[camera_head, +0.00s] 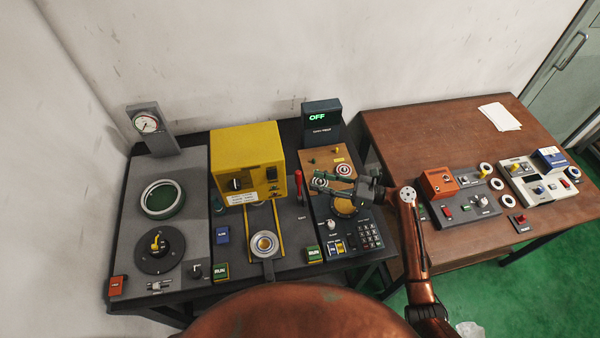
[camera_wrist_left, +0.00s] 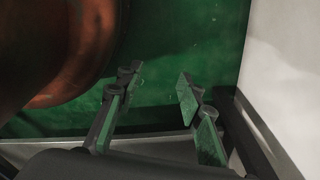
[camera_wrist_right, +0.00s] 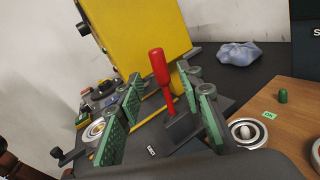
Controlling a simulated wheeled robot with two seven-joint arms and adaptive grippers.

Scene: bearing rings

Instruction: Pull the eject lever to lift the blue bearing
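The red-handled eject lever (camera_head: 298,182) stands right of the yellow press box (camera_head: 247,165). In the right wrist view the lever (camera_wrist_right: 157,68) rises upright from a dark base with an "Eject" label. My right gripper (camera_head: 317,181) is open just right of the lever. In its wrist view, the lever appears between the open fingers (camera_wrist_right: 162,77), apart from both pads. A pale ring bearing (camera_head: 265,243) sits in front of the yellow box; I see no clearly blue bearing. My left gripper (camera_wrist_left: 158,78) is open and empty above green floor, outside the head view.
A brown board (camera_head: 310,158) with rings stands right of the lever, beside a keypad (camera_head: 369,235). A black display (camera_head: 322,117) reads OFF behind. A crumpled pale bag (camera_wrist_right: 240,53) lies behind the lever. A wooden table (camera_head: 430,140) with more panels stands right.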

